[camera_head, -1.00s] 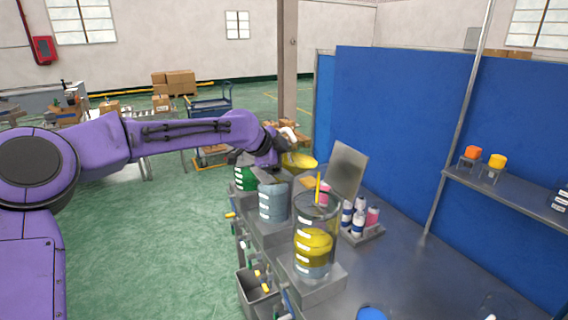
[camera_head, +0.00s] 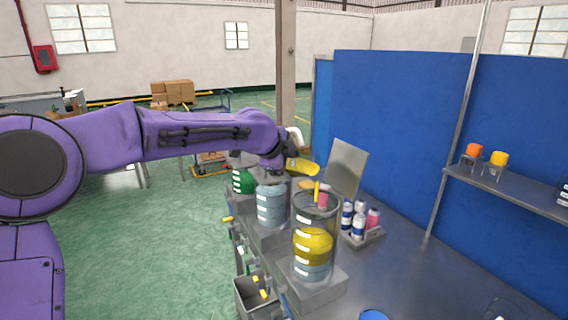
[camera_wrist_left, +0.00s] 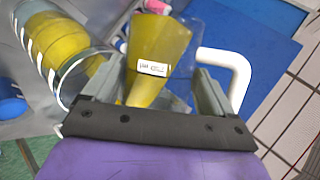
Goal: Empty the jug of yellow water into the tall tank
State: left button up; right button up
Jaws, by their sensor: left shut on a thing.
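My left gripper (camera_wrist_left: 158,95) is shut on the jug (camera_wrist_left: 160,45), a clear vessel with yellow water, a small label and a white handle (camera_wrist_left: 236,75). In the head view the jug (camera_head: 303,167) is tilted, its mouth end toward the tall tank. The tall tank (camera_head: 313,245) is a clear cylinder with white level marks, holding yellow liquid over a bluish layer. A short yellow streak (camera_head: 317,189) shows at its top. In the wrist view the tank (camera_wrist_left: 60,45) lies left of the jug. The left fingertips are mostly hidden in the head view. My right gripper is out of view.
A tank of blue-grey liquid (camera_head: 271,205) and a green one (camera_head: 243,181) stand behind the tall tank. A tilted grey panel (camera_head: 347,166) and a rack of small bottles (camera_head: 361,222) are to its right. A grey bin (camera_head: 256,297) hangs at the bench front.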

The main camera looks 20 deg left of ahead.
aim_at(302, 174)
pick_arm(q)
jog(key=shift+s+d+f+m+t+y+b, duration=0.15)
jog(key=shift+d+m+t+y+b, duration=0.15)
jog(key=shift+d+m+y+b, duration=0.35)
jog(key=shift+s+d+m+t+y+b, duration=0.1)
jog(key=shift+d+m+t+y+b, duration=0.2)
jog(key=shift+y+b, duration=0.5)
jog(key=shift+s+d+r+m+t+y+b, duration=0.2)
jog(key=shift+d+r+m+t+y+b, duration=0.25)
jog(key=shift+d+m+y+b, duration=0.35)
jog(key=shift+s+d+r+m+t+y+b, duration=0.2)
jog(key=shift+d+r+m+t+y+b, duration=0.2)
jog(key=shift+d+b, duration=0.55)
jog(key=shift+a+r, duration=0.1)
jog(key=shift+a, duration=0.05)
dwell(0.5)
